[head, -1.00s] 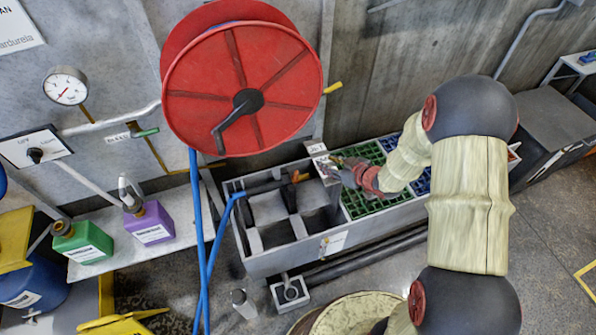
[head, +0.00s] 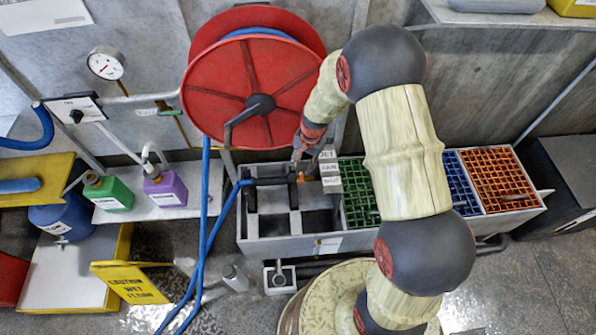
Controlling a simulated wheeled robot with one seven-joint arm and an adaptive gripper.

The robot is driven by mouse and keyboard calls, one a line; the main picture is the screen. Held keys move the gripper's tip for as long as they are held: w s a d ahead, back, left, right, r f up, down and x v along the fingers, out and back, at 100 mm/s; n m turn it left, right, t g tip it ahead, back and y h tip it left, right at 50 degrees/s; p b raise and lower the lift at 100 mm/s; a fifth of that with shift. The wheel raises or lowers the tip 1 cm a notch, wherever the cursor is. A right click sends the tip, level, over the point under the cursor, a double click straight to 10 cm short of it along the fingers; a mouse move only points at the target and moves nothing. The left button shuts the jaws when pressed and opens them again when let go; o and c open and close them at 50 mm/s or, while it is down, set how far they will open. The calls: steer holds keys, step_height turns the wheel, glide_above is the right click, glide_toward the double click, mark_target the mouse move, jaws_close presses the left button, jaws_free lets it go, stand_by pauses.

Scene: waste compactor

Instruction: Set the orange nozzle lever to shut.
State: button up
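The dark spray nozzle (head: 268,181) lies across the left end of the grey divided bin, with the blue hose (head: 222,212) running to its left end. Its small orange lever (head: 300,177) shows at the nozzle's right end, beside a label plate (head: 330,172) with stacked words. The top words look like JET and FAN; the lowest is too small to read surely. My gripper (head: 296,159) points down just above the lever. Whether it touches the lever, and whether its fingers are open, is too small to tell.
A large red hose reel (head: 215,95) with a dark crank stands close behind and left of my gripper. The grey bin (head: 290,247) holds green, blue and orange crates to the right. A yellow wet-floor sign (head: 130,283) stands at the lower left.

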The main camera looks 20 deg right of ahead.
mark_target(301, 173)
steer(key=f, duration=0.2)
steer(key=f+b, duration=0.1)
steer(key=f, duration=0.2)
steer(key=f+b, duration=0.1)
steer(key=f, duration=0.1)
steer(key=shift+w+a+f, duration=0.25)
steer(key=shift+w, duration=0.1)
steer(key=shift+c, duration=0.5)
jaws_close()
